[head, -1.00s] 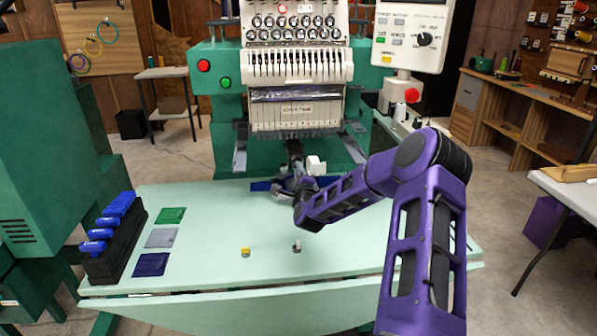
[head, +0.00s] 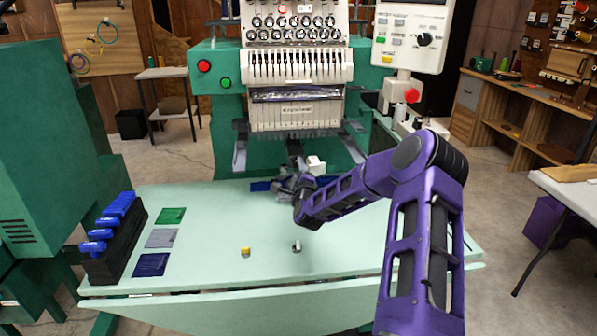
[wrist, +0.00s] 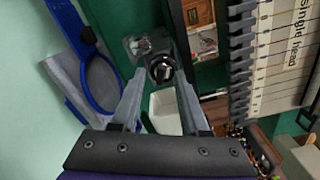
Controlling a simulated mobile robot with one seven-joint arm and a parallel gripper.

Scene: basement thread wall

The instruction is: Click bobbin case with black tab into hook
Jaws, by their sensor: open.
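A round dark part with a bright metal bar across its face (wrist: 161,69) lies between my fingertips in the wrist view. It sits at the end of the machine's arm; I cannot tell for sure whether it is the bobbin case with the black tab or the bare hook. My gripper (wrist: 158,88) is open, with one finger on each side of this part; contact cannot be told. In the head view my gripper (head: 286,186) is under the sewing head, and the hook is hidden. Two small pieces stand on the table: one yellow-topped (head: 245,252), one grey and dark (head: 297,246).
The pale green table (head: 215,270) is mostly clear in front. A black rack with blue-handled tools (head: 112,235) and green, grey and blue pads stand at its left. A white block (head: 316,165) is close to my gripper. The needle head (head: 297,115) hangs above.

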